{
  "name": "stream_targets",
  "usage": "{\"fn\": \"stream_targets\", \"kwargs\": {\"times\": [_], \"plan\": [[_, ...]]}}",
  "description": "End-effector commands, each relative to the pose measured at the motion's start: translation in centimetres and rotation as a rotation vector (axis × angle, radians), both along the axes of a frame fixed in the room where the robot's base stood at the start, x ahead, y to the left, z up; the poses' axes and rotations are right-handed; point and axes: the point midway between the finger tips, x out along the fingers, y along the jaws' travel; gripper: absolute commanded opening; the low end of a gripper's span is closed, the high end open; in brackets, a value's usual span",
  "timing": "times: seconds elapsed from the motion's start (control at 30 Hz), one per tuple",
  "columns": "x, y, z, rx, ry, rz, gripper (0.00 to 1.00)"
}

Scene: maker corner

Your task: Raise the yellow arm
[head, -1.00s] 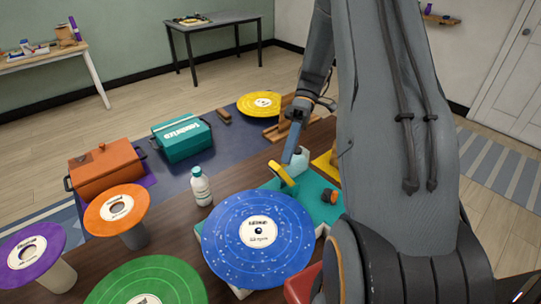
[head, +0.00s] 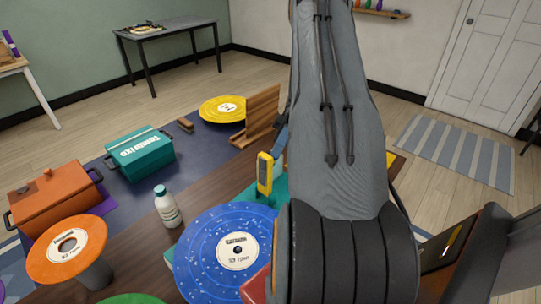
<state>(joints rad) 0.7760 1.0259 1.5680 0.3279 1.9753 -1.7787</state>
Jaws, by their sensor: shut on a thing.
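The yellow arm (head: 264,173) stands nearly upright in the head view, just above the far edge of the blue record (head: 232,251). A dark patch shows on its face. The record lies on a teal deck (head: 247,195), largely covered by the record and my arm. My gripper (head: 277,149) shows only as a narrow blue-grey part at the top of the yellow arm, shut on it. The fingertips and the exact contact are hidden by my large grey arm link.
A white bottle (head: 167,208) stands left of the record. An orange disc (head: 67,248) on a stand, an orange box (head: 55,203) and a teal box (head: 139,153) are further left. A wooden stand (head: 262,112) and a yellow disc (head: 222,109) lie beyond.

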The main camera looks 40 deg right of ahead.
Motion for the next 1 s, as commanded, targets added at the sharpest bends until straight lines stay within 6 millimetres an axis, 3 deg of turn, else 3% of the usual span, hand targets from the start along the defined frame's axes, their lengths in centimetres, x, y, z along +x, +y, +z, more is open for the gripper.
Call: {"fn": "stream_targets", "kwargs": {"times": [0.4,0.43,0.53,1.0], "plan": [[0.0,-0.1,-0.04,0.002,0.0,0.003,0.0],[0.0,-0.09,-0.05,0.002,0.0,0.004,0.2],[0.01,-0.05,-0.04,0.003,0.001,0.004,0.34],[0.09,-0.01,0.66,0.003,0.0,0.004,0.34]]}}
